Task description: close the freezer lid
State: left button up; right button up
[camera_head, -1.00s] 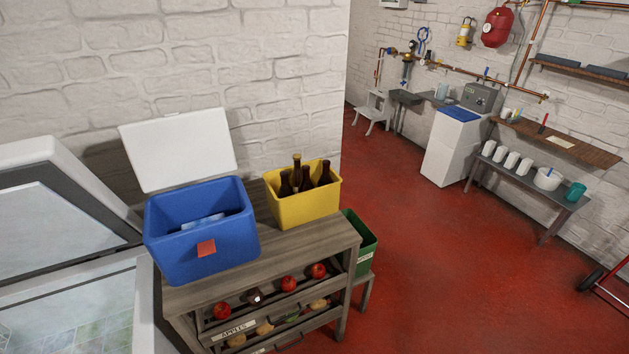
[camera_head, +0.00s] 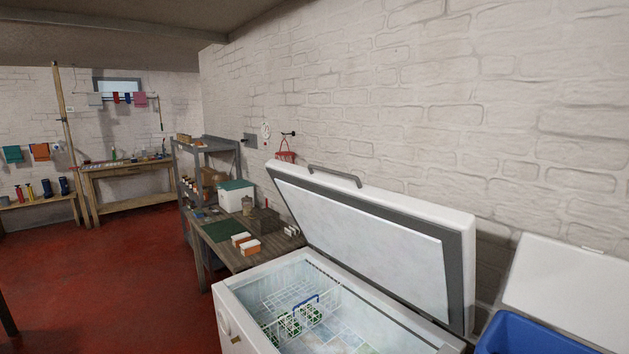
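The white chest freezer (camera_head: 226,306) stands at the lower middle right. Its lid (camera_head: 455,232) is raised and tilted back towards the brick wall, with a grey handle (camera_head: 335,175) on its upper edge. Inside the freezer are a wire basket with a blue handle (camera_head: 306,301) and some green-patterned items (camera_head: 290,325). The freezer's near part is cut off by the bottom of the picture. Neither of my grippers is in view.
A wooden table (camera_head: 238,258) with boxes stands left of the freezer, with a grey shelf (camera_head: 190,165) behind it. A blue cooler (camera_head: 520,335) with a white lid is at the right edge. Red floor (camera_head: 110,280) is open on the left.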

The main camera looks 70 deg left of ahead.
aim_at(422, 253)
jog(key=u, duration=2.25)
